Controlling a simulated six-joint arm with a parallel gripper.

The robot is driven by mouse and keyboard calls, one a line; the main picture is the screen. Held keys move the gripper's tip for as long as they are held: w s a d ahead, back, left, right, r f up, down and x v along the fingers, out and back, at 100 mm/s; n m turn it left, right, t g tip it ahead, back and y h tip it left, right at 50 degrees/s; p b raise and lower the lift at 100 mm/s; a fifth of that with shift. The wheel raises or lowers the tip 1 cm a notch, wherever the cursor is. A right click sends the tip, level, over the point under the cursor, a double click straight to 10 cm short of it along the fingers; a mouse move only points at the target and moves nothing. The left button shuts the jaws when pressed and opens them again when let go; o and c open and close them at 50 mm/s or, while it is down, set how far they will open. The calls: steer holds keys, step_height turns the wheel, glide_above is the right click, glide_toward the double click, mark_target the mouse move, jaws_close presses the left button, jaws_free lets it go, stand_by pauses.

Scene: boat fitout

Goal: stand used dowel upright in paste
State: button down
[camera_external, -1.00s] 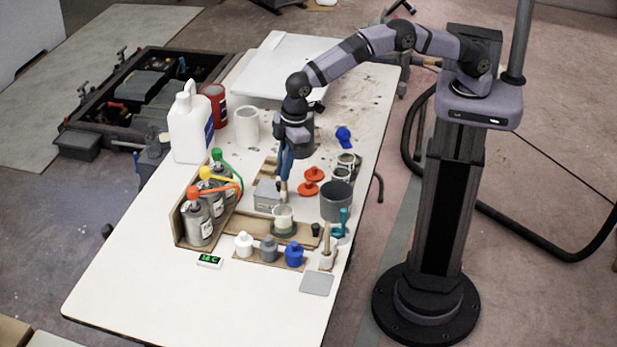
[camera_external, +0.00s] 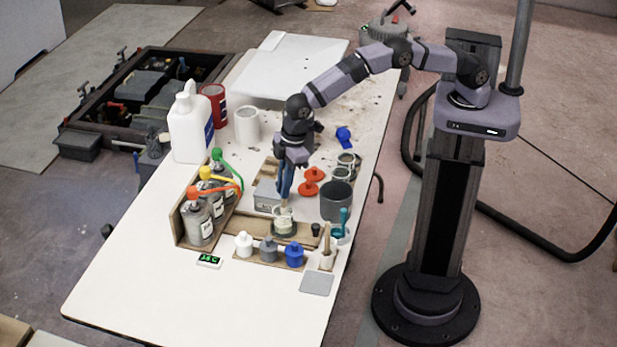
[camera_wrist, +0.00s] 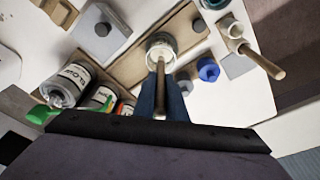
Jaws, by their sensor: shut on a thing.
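My gripper (camera_external: 285,190) is shut on a thin wooden dowel (camera_wrist: 160,88). In the wrist view the dowel reaches from between the blue fingers (camera_wrist: 162,105) towards a small cup of paste (camera_wrist: 160,42). In the external view the cup (camera_external: 284,225) stands on a wooden board, and the gripper is just above it with the dowel's lower end at the cup's mouth. I cannot tell whether the dowel touches the paste. Another dowel (camera_external: 327,238) stands in a small holder at the right; it also shows in the wrist view (camera_wrist: 262,62).
White, grey and blue small bottles (camera_external: 269,249) stand in front of the cup. A rack of pump bottles (camera_external: 198,222) is at left. A grey box (camera_external: 266,195), an orange reel (camera_external: 312,182) and a dark grey pot (camera_external: 336,201) stand close by. The table's front left is clear.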

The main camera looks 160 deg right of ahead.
mark_target(283, 210)
steer(key=shift+w+d+f+b, duration=0.1)
steer(key=shift+f+b, duration=0.7)
steer(key=shift+f, duration=0.55)
steer(key=shift+d+f+b, duration=0.1)
steer(key=shift+f+b, duration=0.7)
steer(key=shift+f, duration=0.55)
steer(key=c, duration=2.1)
jaws_free()
steer(key=shift+a+r+p, duration=0.15)
steer(key=shift+r+p, duration=0.35)
steer(key=shift+r, duration=0.25)
steer(key=shift+r, duration=0.35)
steer(key=shift+s+a+r+p, duration=0.15)
steer(key=shift+s+r+p, duration=0.05)
steer(key=shift+r+p, duration=0.4)
